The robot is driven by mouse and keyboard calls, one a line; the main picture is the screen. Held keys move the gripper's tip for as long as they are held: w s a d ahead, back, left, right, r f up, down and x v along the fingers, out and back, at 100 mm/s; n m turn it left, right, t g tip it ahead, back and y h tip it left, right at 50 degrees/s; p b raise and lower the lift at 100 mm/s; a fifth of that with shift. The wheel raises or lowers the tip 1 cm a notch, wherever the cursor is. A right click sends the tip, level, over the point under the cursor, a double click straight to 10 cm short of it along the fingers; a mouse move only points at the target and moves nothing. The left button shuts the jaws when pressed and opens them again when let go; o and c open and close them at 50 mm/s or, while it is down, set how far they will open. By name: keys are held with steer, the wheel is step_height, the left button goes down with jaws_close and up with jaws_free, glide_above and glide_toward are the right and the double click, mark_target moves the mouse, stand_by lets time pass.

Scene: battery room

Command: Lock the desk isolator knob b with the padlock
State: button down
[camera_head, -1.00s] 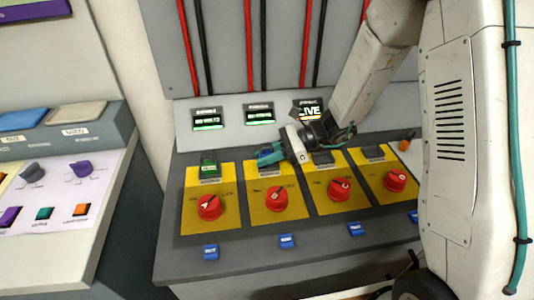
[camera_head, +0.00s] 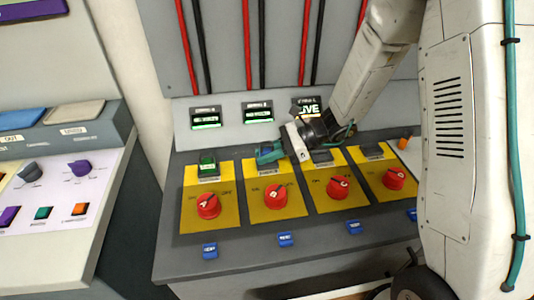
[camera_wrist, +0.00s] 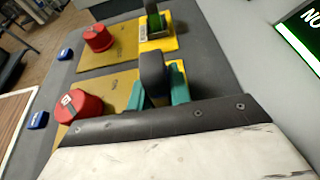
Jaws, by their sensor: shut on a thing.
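Red rotary knobs stand on yellow plates along the desk panel.
Lit displays (camera_head: 258,112) stand on the back wall of the desk. Another console (camera_head: 50,190) is at the left, across a gap. Cables (camera_head: 250,45) run up the wall.

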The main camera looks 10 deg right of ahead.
steer(key=shift+f, duration=0.45)
stand_by(0.4)
steer(key=c, duration=1.6)
jaws_free()
steer(key=shift+o, duration=0.2)
steer(key=shift+v, duration=5.5)
steer(key=shift+f, duration=0.1)
